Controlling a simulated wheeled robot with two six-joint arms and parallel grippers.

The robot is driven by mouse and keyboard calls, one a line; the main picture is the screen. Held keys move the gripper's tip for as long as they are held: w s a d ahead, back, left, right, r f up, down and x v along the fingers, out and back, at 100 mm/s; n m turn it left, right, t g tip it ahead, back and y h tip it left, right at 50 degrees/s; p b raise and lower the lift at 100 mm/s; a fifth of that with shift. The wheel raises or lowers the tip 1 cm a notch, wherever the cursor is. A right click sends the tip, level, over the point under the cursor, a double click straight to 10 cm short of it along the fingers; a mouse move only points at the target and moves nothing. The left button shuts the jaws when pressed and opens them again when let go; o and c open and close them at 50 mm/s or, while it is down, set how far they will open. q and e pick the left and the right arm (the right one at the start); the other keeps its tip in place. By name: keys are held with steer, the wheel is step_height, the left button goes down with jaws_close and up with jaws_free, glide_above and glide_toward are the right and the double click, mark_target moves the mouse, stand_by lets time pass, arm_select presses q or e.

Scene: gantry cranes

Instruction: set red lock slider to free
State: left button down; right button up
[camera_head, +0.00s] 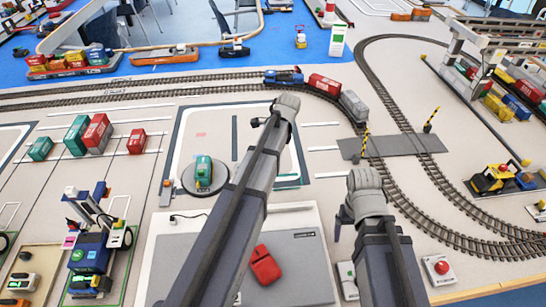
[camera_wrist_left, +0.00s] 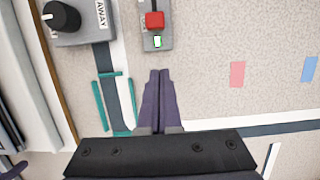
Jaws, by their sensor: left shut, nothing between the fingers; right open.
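The red lock slider (camera_wrist_left: 154,20) is a red block on a small grey housing at the top of the left wrist view. A lit green square (camera_wrist_left: 157,41) sits just below the block, and a dark slot shows above it. The housing's top is cut off by the picture edge. My left gripper (camera_wrist_left: 160,73) is shut and empty, its dark fingertips below the housing and apart from it in the picture. I cannot make out the slider in the head view. My right gripper (camera_head: 338,224) is open over the lower middle of the head view, partly hidden by its wrist.
A black knob (camera_wrist_left: 62,16) on a grey panel marked "AWAY" stands left of the slider. In the head view, a green locomotive (camera_head: 204,170) sits on a round turntable. A red object (camera_head: 264,265) lies on a grey case (camera_head: 310,262). Rails curve on the right.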

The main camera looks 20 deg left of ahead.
arm_select(q)
steer(key=shift+s+a+p, duration=0.2)
steer(key=shift+s+a, duration=0.1)
steer(key=shift+a, duration=0.3)
steer(key=shift+s+a+p, duration=0.2)
steer(key=shift+s+a, duration=0.1)
steer(key=shift+a, duration=0.25)
steer(key=shift+s+a, duration=0.25)
steer(key=shift+a, duration=0.4)
steer(key=a, duration=0.1)
steer(key=s+a, duration=0.1)
steer(key=a, duration=0.1)
steer(key=s+a, duration=0.1)
steer(key=shift+s+a, duration=0.1)
steer(key=shift+a, duration=0.1)
steer(key=shift+d, duration=0.1)
steer(key=d, duration=0.1)
steer(key=w+d, duration=0.2)
steer(key=shift+d, duration=0.25)
arm_select(e)
steer(key=shift+w+d, duration=0.1)
steer(key=shift+d, duration=0.2)
arm_select(q)
steer(key=s+p+v, duration=0.1)
steer(key=p+v, duration=0.8)
steer(key=v, duration=0.1)
steer(key=shift+w+p, duration=0.35)
steer(key=shift+w, duration=0.1)
arm_select(e)
step_height(320, 180, up, 10)
